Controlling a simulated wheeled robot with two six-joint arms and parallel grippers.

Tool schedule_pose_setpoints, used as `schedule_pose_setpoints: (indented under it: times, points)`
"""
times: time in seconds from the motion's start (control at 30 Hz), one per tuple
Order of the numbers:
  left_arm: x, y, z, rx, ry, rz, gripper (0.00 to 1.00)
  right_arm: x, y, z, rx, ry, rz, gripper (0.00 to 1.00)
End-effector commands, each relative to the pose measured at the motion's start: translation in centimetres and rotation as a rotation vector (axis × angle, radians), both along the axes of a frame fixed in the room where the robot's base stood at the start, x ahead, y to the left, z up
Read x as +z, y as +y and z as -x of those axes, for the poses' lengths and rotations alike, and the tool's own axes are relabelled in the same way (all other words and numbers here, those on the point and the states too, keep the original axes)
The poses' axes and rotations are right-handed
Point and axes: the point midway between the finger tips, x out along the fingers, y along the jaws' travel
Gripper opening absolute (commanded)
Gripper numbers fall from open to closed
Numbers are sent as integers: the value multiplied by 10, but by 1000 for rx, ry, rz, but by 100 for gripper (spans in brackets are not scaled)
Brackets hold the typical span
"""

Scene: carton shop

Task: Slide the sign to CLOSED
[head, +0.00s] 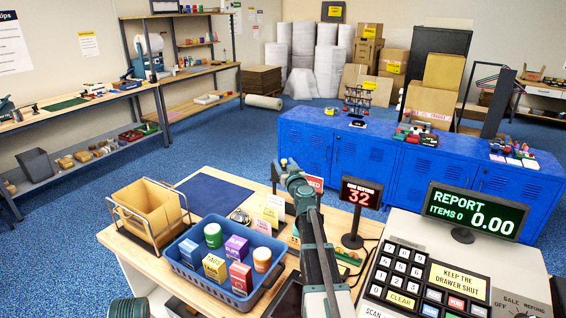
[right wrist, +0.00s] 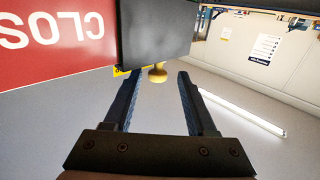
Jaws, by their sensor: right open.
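The red sign (head: 313,183) stands at the back of the counter, mostly hidden behind my right arm. In the right wrist view the sign (right wrist: 50,35) appears upside down, with the white letters "CLOS" showing. A dark sliding cover (right wrist: 155,30) hides the rest of its face. A yellow knob (right wrist: 157,74) sticks out from the cover's edge. My right gripper (head: 284,168) is beside the sign. In the right wrist view its fingers are open, with the knob between or just beyond the tips; I cannot tell which. My left gripper is out of view.
A blue basket (head: 232,293) of small cartons, a wire stand with an open box (head: 150,205) and small cards (head: 268,213) stand left of my right arm. A price display (head: 361,192) and the till (head: 440,280) stand close on its right.

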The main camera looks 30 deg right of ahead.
Motion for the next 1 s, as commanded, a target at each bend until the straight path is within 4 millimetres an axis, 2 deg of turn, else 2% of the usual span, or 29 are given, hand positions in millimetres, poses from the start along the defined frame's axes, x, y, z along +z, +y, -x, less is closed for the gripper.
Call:
schedule_pose_setpoints:
  times: [0.03, 0.3, 0.5, 0.63, 1.0]
  points:
    - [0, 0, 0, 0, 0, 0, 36, 0, 4, 12, 0, 0, 0, 57]
    - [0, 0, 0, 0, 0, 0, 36, 0, 22, 68, -1, 0, 0, 57]
    - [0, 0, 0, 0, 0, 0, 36, 0, 33, 101, 0, 0, 0, 57]
    - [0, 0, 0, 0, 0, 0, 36, 0, 35, 109, 0, 0, 0, 57]
    - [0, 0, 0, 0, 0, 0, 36, 0, 34, 108, 0, 0, 0, 57]
